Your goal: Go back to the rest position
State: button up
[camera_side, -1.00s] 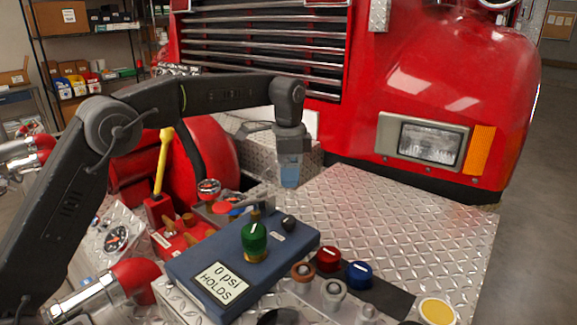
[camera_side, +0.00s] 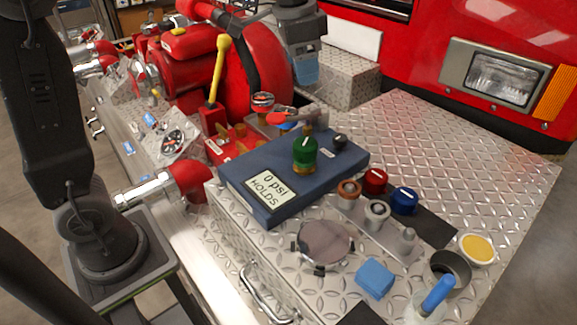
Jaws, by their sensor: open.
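My gripper (camera_side: 306,72) hangs pointing down at the top centre, in front of the diamond-plate step box and right of the red pump housing (camera_side: 265,65). Its short bluish fingers are open, and I see nothing between them. It appears clear of the blue panel box (camera_side: 235,170), which carries a green knob (camera_side: 305,152) and a label reading "0 psi HOLDS". The upper part of my arm is cut off by the top edge of the picture.
A yellow lever (camera_side: 218,68) stands upright left of the gripper. Red (camera_side: 374,181) and blue (camera_side: 403,201) knobs, a round gauge-like disc (camera_side: 325,243), a blue block (camera_side: 374,278) and a yellow disc (camera_side: 477,249) sit on the bumper. The diamond plate (camera_side: 440,130) at right is clear.

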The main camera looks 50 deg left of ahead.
jog(key=s+f+n+t, duration=0.1)
jog(key=s+f+n, duration=0.1)
jog(key=s, duration=0.8)
jog(key=s+a+f+n+t, duration=0.1)
jog(key=s+f+n+t, duration=0.1)
jog(key=s, duration=0.9)
notch_tip(320, 180, down, 2)
jog(key=shift+f+n, duration=0.25)
jog(key=shift+n, duration=0.55)
